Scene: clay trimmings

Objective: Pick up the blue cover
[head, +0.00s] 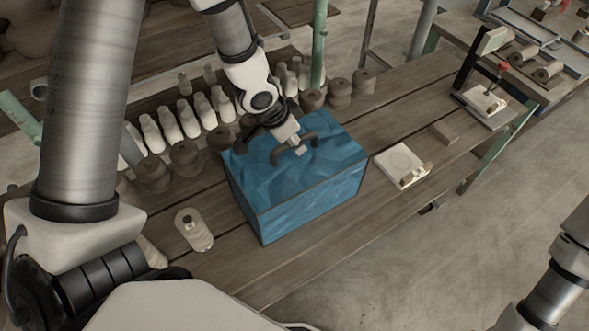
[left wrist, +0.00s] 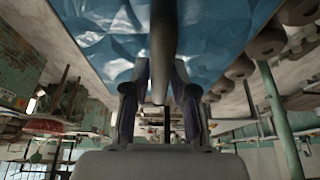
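The blue cover (head: 312,193) is a box-shaped, crumpled-looking blue block with a dark bar handle (head: 308,136) on top. It sits upright on the wooden table. My left gripper (head: 292,144) comes down from above at the handle. In the left wrist view the blue cover (left wrist: 100,35) fills the top, and the dark handle bar (left wrist: 163,40) runs between the two fingers of the left gripper (left wrist: 161,85). The fingers lie close against both sides of the bar and look shut on it. My right gripper is out of view; only part of its arm shows at lower right.
Pale bottle-shaped pieces (head: 188,118) and dark rounded pieces (head: 185,153) stand in rows behind and left of the cover. Bare table (head: 420,110) shows beyond.

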